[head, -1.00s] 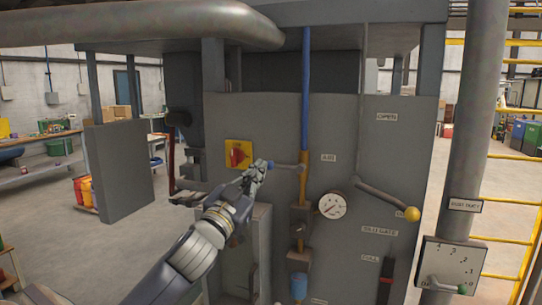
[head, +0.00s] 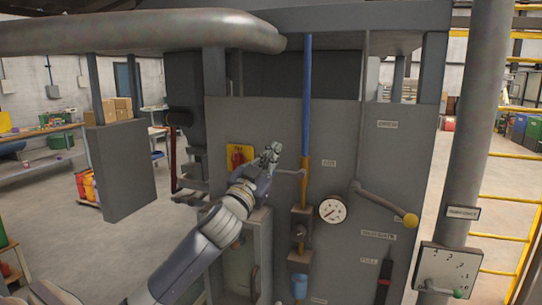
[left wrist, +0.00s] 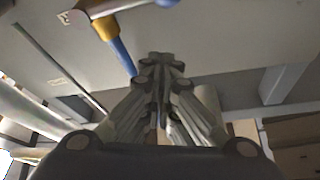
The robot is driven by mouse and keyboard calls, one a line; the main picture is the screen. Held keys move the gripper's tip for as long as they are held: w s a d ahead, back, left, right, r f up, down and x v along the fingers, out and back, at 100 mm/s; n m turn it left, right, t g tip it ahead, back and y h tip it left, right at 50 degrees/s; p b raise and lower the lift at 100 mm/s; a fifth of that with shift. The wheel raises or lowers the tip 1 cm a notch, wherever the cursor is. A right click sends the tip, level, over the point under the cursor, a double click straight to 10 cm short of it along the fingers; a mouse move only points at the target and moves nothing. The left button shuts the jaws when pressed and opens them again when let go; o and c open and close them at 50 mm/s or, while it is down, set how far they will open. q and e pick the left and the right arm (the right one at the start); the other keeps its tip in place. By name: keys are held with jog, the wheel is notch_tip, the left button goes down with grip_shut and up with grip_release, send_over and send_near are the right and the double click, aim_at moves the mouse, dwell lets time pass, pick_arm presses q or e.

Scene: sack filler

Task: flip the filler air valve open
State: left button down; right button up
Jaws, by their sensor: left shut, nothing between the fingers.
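The air valve is a small grey lever (head: 288,171) reaching left, about level, from a brass body (head: 304,170) on the vertical pipe beside the AIR label. Its blue-tipped left end is hidden behind my left gripper in the head view. My left gripper (head: 271,151) is shut and empty, fingers pointing up, at the lever's left end. I cannot tell whether it touches. In the left wrist view, the shut fingers (left wrist: 160,68) lie below the lever (left wrist: 125,4), whose blue tip (left wrist: 167,2) shows at the top edge. The right gripper is not in view.
A yellow plate with a red switch (head: 240,157) is just left of the gripper. A pressure gauge (head: 332,209) and a long lever with a yellow knob (head: 410,220) are to the right. A blue pipe (head: 306,95) runs above the valve.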

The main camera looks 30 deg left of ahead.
aim_at(286, 172)
pick_arm(q)
jog(key=f, duration=0.1)
jog(key=w+a+f+p, duration=0.1)
jog(key=f, duration=0.1)
jog(key=shift+w+a, duration=0.25)
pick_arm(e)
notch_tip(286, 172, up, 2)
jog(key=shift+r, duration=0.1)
pick_arm(q)
jog(key=shift+f, duration=0.1)
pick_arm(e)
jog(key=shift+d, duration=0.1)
pick_arm(q)
jog(key=shift+f+n+y, duration=0.2)
jog(key=shift+n+y, duration=0.1)
jog(key=shift+n, duration=0.2)
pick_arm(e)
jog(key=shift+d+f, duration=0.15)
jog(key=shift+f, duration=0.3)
